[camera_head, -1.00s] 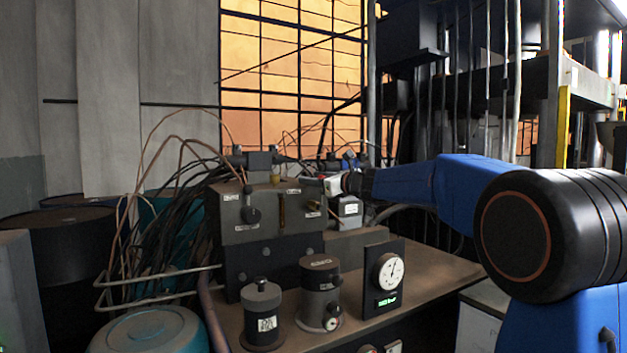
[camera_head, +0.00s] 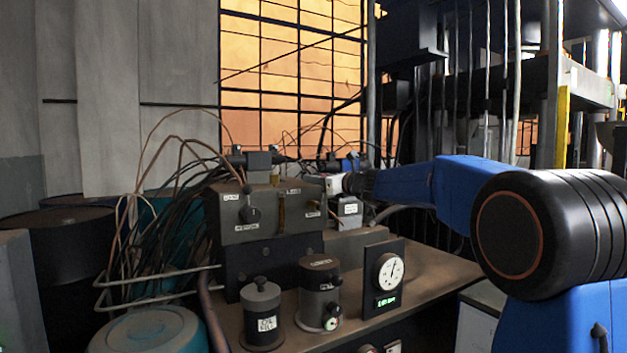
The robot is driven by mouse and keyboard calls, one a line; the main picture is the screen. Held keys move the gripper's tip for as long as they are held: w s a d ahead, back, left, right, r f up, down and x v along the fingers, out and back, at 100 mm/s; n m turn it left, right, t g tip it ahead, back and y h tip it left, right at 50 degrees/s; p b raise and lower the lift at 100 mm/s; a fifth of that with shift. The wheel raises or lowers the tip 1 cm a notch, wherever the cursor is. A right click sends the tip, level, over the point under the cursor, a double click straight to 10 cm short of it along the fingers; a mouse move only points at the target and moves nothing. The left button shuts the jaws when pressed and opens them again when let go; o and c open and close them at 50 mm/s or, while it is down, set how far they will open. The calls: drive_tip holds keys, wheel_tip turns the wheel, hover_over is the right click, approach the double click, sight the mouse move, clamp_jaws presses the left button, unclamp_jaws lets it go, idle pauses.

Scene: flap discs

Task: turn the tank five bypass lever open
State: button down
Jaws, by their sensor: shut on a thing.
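A grey valve block (camera_head: 235,228) with small labels stands on the bench. Its front carries a dark knob with a short lever (camera_head: 250,212) and an upright brass-coloured bar (camera_head: 281,212). My arm reaches in from the right, and my gripper (camera_head: 322,184) is at the block's upper right edge, apart from the dark knob. It is shut on a small part there. The fingertips and the held part are too small and partly hidden to make out. The label writing is too small to read, so I cannot tell which part is the tank five bypass lever.
On the bench (camera_head: 440,280) stand a labelled grey cylinder (camera_head: 262,310), a taller dark cylinder (camera_head: 320,292) and a dial gauge with green display (camera_head: 385,280). A small labelled grey box (camera_head: 348,212) sits below my gripper. Loose cables (camera_head: 180,215) hang at left.

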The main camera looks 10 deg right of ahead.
drive_tip(key=shift+w+d+f+m+t, duration=0.2)
drive_tip(key=shift+d+m, duration=0.4)
drive_tip(key=shift+m, duration=0.25)
drive_tip(key=shift+w+d+f+m+t, duration=0.1)
drive_tip(key=shift+w+d+m+t, duration=0.05)
drive_tip(key=shift+d+m, duration=0.65)
drive_tip(key=shift+w+d+f+m+t, duration=0.2)
drive_tip(key=shift+d+m, duration=0.25)
drive_tip(key=shift+m, duration=0.5)
drive_tip(key=c, duration=1.5)
unclamp_jaws()
drive_tip(key=shift+o, duration=0.2)
drive_tip(key=shift+s, duration=0.1)
drive_tip(key=v, duration=1.7)
drive_tip(key=shift+d, duration=0.2)
